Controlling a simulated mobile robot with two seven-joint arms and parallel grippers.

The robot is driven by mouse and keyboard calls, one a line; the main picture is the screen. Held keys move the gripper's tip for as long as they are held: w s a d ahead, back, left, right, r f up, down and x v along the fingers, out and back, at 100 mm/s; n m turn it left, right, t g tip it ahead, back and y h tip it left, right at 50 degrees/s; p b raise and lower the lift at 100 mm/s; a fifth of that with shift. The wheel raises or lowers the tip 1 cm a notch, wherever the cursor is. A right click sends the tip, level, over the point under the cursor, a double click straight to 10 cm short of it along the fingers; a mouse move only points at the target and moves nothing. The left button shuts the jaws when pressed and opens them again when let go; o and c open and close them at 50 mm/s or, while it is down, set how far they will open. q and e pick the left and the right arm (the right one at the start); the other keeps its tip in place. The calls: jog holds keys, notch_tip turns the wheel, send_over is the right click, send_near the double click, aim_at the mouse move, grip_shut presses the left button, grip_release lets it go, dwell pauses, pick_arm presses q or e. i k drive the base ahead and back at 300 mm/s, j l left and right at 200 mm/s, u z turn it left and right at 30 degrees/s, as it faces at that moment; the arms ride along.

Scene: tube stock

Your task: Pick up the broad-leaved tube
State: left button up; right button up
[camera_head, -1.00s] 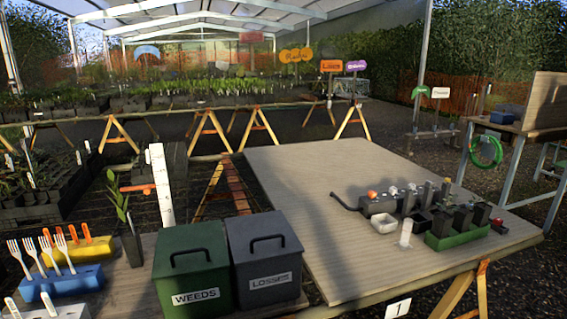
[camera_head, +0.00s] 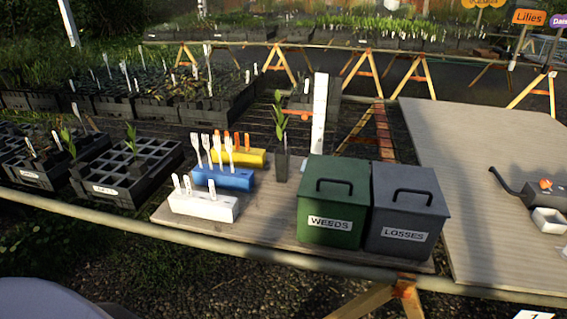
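A dark tube (camera_head: 282,167) with a tall green broad-leaved plant stands upright on the wooden board, just left of the white upright marker. In the black trays to the left, a leafy green plant (camera_head: 131,136) rises from one cell tray and another leafy plant (camera_head: 68,143) stands further left. I cannot tell from leaf shape alone which of these the task names. Neither of my grippers is in view.
A green WEEDS bin (camera_head: 331,232) and a grey LOSSES bin (camera_head: 405,235) stand right of the tube. White, blue (camera_head: 222,179) and yellow label holders sit left of it. Black cell trays (camera_head: 110,187) lie at left. A wide bench (camera_head: 460,150) is at right.

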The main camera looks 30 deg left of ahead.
aim_at(282, 161)
jog(key=j+z, duration=0.4)
jog(key=j, duration=0.25)
jog(key=j+z, duration=0.35)
jog(key=j, duration=0.3)
jog(key=k, duration=0.05)
